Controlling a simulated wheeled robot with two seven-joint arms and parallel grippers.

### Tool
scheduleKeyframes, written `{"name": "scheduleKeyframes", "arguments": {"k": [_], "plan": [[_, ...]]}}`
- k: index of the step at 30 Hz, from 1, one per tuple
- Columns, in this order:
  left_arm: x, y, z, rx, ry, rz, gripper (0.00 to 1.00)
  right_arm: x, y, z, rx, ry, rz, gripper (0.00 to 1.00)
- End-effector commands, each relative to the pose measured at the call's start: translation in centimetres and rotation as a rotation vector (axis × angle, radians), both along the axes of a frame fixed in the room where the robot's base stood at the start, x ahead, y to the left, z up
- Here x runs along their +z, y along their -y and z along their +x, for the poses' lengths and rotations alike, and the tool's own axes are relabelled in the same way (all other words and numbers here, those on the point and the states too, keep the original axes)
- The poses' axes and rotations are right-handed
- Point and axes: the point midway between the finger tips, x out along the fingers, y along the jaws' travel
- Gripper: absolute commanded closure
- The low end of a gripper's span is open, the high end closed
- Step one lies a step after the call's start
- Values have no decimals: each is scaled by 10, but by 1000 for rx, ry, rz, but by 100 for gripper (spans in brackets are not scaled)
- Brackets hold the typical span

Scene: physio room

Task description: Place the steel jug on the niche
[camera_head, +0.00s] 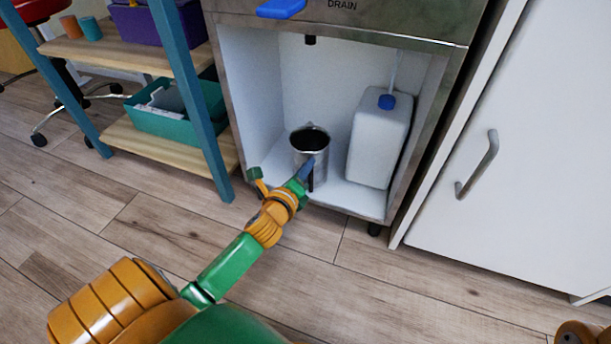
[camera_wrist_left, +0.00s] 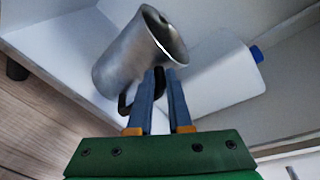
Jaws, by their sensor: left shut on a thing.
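The steel jug (camera_head: 311,147) is a shiny metal cylinder with a dark open mouth and a black handle. It is upright inside the white open niche (camera_head: 265,85) of the steel cabinet, left of a white canister. In the left wrist view the jug (camera_wrist_left: 135,55) is just beyond my fingers. My left gripper (camera_head: 308,168) reaches into the niche front and is shut on the jug's handle; its blue fingers (camera_wrist_left: 162,78) also show in the left wrist view. I cannot tell whether the jug's base touches the niche floor. My right gripper is out of view.
The white canister (camera_head: 378,138) with a blue cap stands close on the jug's right. A spout (camera_head: 310,40) hangs from the niche's top. A shelf with a teal crate (camera_head: 178,112) is at the left. A white door with a handle (camera_head: 480,165) is at the right.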

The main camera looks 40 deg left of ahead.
Motion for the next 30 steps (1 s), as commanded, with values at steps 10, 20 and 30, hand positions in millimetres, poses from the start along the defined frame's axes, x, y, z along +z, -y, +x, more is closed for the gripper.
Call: {"name": "scheduleKeyframes", "arguments": {"k": [10, 20, 30], "plan": [[-1, 0, 0, 0, 0, 0, 75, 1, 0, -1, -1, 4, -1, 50], [-1, 0, 0, 0, 0, 0, 52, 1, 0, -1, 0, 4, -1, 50], [16, 12, -51, 0, -6, -6, 52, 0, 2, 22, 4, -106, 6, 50]]}}
